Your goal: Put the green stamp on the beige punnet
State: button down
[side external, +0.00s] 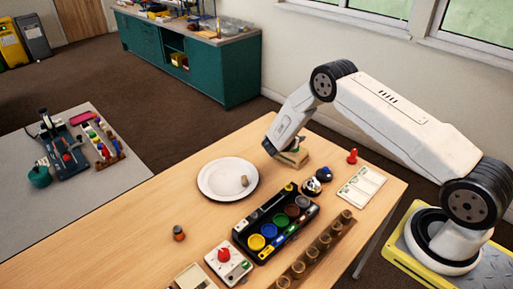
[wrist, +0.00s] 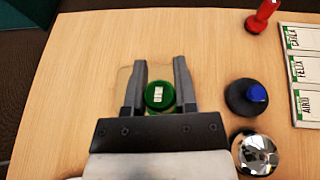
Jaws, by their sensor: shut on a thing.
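The green stamp (wrist: 160,97) shows as a round green top with a pale mark, between the two grey fingers of my gripper (wrist: 160,80) in the wrist view. The fingers are shut on it. The beige punnet (wrist: 125,78) lies under and around the fingers, mostly hidden by them. In the side view the beige punnet (side external: 294,159) stands on the table below my gripper (side external: 283,149). The stamp is above or within the punnet's outline; I cannot tell whether it touches it.
A blue-knobbed stamp (wrist: 247,97), a shiny bell (wrist: 256,153) and a red stamp (wrist: 263,15) stand to the right, near name cards (wrist: 305,75). A white plate (side external: 212,187) and a paint box (side external: 262,216) lie nearby.

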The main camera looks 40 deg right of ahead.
jog(key=shift+f, duration=1.45)
jog(key=shift+f, duration=0.15)
jog(key=shift+c, duration=2)
grip_release()
jog(key=shift+r, duration=0.2)
jog(key=v, duration=1.2)
jog(key=shift+s, duration=0.15)
